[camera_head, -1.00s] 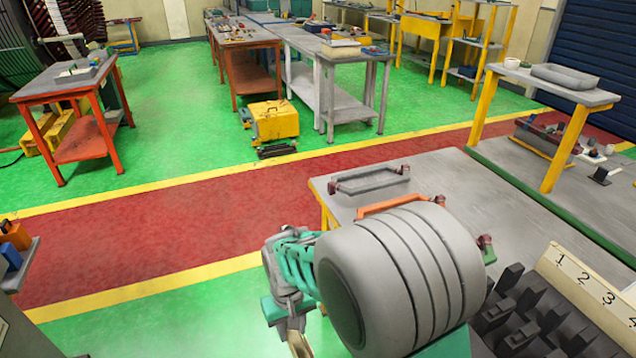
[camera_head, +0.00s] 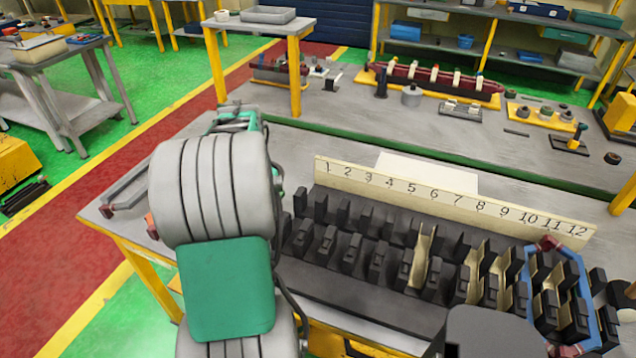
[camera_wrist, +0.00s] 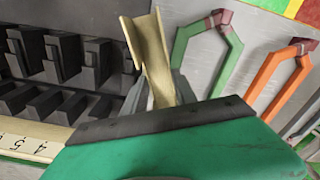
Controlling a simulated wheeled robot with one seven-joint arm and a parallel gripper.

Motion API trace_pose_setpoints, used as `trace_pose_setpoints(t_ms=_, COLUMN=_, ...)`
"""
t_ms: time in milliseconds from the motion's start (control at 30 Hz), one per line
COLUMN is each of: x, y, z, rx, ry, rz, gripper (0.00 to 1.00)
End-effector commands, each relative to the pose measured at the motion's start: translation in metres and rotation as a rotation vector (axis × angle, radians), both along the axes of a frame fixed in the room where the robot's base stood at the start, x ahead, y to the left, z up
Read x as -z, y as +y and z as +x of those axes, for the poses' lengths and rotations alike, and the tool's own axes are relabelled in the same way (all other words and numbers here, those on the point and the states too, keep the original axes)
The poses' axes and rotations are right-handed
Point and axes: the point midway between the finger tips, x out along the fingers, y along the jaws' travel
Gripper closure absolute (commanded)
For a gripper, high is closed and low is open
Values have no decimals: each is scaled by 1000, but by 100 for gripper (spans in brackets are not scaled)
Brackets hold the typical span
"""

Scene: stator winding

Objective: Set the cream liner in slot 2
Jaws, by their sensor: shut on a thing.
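My gripper (camera_wrist: 160,92) is shut on a cream liner (camera_wrist: 152,55) with a folded channel shape, which points away from it in the wrist view. In the head view, my own arm hides the gripper and this liner. The black slotted block (camera_head: 345,280) lies to the right of my arm, with a cream number strip (camera_head: 455,199) marked 1 to 12 behind it. Slot 2 is near the label 2 at the left end. The block (camera_wrist: 62,65) is left of the liner in the wrist view, and the liner looks apart from its slots.
Cream liners (camera_head: 421,262) stand in several slots further right. A blue coil (camera_head: 578,300) sits at the block's right end. Green (camera_wrist: 182,50) and orange (camera_wrist: 265,78) coils lie beside the held liner in the wrist view. A white sheet (camera_head: 425,172) lies behind the strip.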

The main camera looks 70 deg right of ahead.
Motion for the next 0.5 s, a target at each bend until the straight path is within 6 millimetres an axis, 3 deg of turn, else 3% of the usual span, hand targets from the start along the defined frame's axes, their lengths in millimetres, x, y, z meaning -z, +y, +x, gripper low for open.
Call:
trace_pose_setpoints(t_ms=33, x=-11, y=-18, z=-26, rx=78, ry=0, rz=1, gripper=89)
trace_pose_setpoints(t_ms=100, x=-22, y=-38, z=-60, rx=174, ry=1, rz=3, gripper=89)
trace_pose_setpoints(t_ms=200, x=-36, y=-58, z=-106, rx=296, ry=0, rz=4, gripper=89)
trace_pose_setpoints(t_ms=300, x=-44, y=-69, z=-139, rx=379, ry=2, rz=7, gripper=89)
trace_pose_setpoints(t_ms=400, x=-48, y=-73, z=-155, rx=420, ry=2, rz=7, gripper=89)
trace_pose_setpoints(t_ms=500, x=-45, y=-74, z=-159, rx=431, ry=2, rz=8, gripper=89)
